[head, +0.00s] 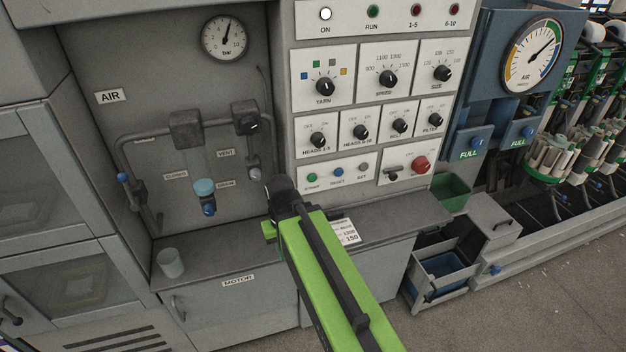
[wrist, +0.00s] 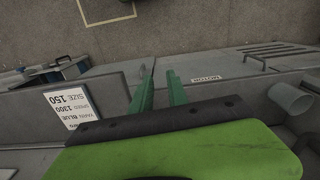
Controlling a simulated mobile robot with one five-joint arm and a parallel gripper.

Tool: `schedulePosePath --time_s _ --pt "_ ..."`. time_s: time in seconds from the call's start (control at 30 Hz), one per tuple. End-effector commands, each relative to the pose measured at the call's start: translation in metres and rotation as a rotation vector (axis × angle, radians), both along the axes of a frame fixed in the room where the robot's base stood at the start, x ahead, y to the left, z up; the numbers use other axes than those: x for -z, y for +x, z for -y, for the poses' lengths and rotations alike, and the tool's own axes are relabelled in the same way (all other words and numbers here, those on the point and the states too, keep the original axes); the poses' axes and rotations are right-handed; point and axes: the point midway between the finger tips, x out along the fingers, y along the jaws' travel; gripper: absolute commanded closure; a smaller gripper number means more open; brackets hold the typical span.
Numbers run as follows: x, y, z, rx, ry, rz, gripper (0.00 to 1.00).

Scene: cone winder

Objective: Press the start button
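The start button (head: 312,177) is a small green button on a white panel, the left one in a row of three above a START label. A blue button (head: 338,172) and a grey button (head: 363,167) sit to its right. My green arm reaches up from the bottom of the head view, its end just below and left of the start button; the fingers are hidden there. In the wrist view my gripper (wrist: 159,82) shows two green fingers apart with nothing between them, above the ledge edge. The start button is not in the wrist view.
A grey ledge (head: 215,262) runs below the panels, with a cup (head: 170,263) at its left and a printed card (head: 345,232) beside my arm; the card also shows in the wrist view (wrist: 70,108). A red knob (head: 421,164) and several dials are on nearby panels.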

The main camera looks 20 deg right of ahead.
Motion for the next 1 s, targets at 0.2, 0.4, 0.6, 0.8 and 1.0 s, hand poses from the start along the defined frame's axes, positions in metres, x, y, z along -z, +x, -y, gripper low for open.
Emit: schedulePosePath --time_s 0.2,0.4,0.6,0.8,1.0 --pt "0.0000 0.0000 0.0000 0.000 0.000 0.000 1.00" --pt "0.0000 0.0000 0.0000 0.000 0.000 0.000 1.00" --pt "0.0000 0.0000 0.0000 0.000 0.000 0.000 1.00" --pt "0.0000 0.0000 0.0000 0.000 0.000 0.000 1.00" --pt "0.0000 0.0000 0.0000 0.000 0.000 0.000 1.00"
